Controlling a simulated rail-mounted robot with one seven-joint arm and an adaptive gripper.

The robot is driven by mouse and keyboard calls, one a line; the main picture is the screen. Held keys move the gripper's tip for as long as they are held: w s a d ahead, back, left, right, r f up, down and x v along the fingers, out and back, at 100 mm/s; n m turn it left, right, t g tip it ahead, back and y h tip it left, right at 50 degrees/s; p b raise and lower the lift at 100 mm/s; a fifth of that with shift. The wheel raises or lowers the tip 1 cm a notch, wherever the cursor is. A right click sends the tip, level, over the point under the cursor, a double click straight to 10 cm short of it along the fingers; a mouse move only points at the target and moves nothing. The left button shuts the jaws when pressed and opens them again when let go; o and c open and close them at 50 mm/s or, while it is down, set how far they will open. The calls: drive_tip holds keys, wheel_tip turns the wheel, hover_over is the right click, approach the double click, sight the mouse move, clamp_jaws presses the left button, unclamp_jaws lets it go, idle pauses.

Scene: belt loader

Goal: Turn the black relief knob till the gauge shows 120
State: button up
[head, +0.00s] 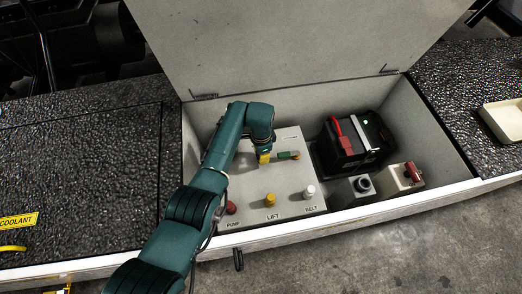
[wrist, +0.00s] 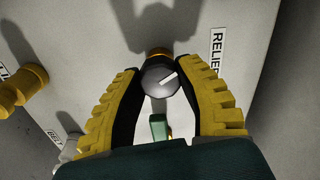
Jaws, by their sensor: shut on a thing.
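The black relief knob (wrist: 158,82) shows in the wrist view, with a white pointer line slanting up to the right and a brass collar behind it. A RELIEF label (wrist: 216,52) is to its right. My gripper (wrist: 163,76) has its yellow fingers with black pads on both sides of the knob, shut on it. In the head view my gripper (head: 264,157) is at the upper part of the grey control panel (head: 250,187) and hides the knob. I cannot make out a gauge reading in either view.
A green-ended part (head: 289,155) sits right of my gripper. Red pump (head: 231,208), yellow lift (head: 270,199) and white belt (head: 309,191) controls line the panel's front. A black battery-like box (head: 350,148) stands right, under the raised lid (head: 300,45).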

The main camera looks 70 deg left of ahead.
drive_tip(key=n+p, duration=0.1)
drive_tip(key=n, duration=0.4)
drive_tip(key=shift+f+n+p, duration=0.1)
drive_tip(key=shift+n+p, duration=0.2)
drive_tip(key=shift+p, duration=0.05)
drive_tip(key=n, duration=0.5)
drive_tip(key=shift+s+d+f+n+p, duration=0.1)
drive_tip(key=shift+n+p, duration=0.2)
drive_tip(key=shift+p, duration=0.05)
drive_tip(key=o, duration=1.2)
drive_tip(key=shift+o, duration=0.2)
wheel_tip(320, 180, up, 12)
